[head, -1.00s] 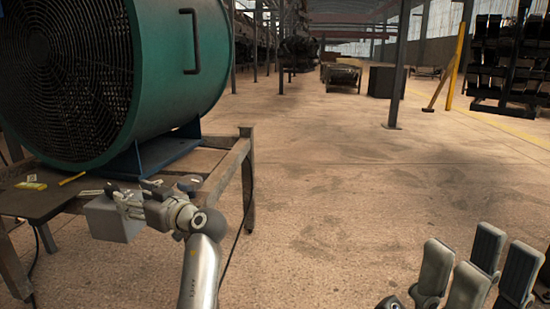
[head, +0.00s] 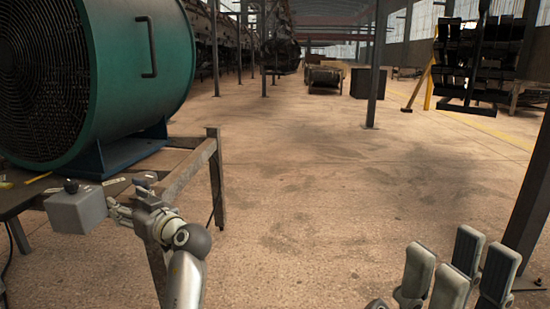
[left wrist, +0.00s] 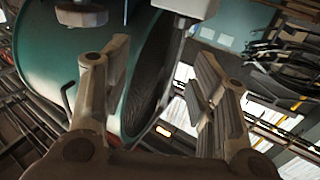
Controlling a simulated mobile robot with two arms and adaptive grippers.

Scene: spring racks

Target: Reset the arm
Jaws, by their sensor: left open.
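My left gripper (head: 128,205) is beside the near corner of the metal table, with my arm coming up from below. In the left wrist view, its fingers (left wrist: 155,85) are apart with nothing held between them. My right gripper (head: 450,275) shows at the lower right as several grey finger parts pointing up, with no object seen in it. Whether its jaws are apart cannot be told. A grey box (head: 75,210) with a dark knob on top shows left of my left gripper. Whether they touch is unclear.
A large green drum fan (head: 120,70) stands on the metal table (head: 190,165) at left; the left wrist view also shows the fan (left wrist: 45,50). A post (head: 530,200) stands close at right. A dark rack (head: 480,60) is further back. The middle floor is clear.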

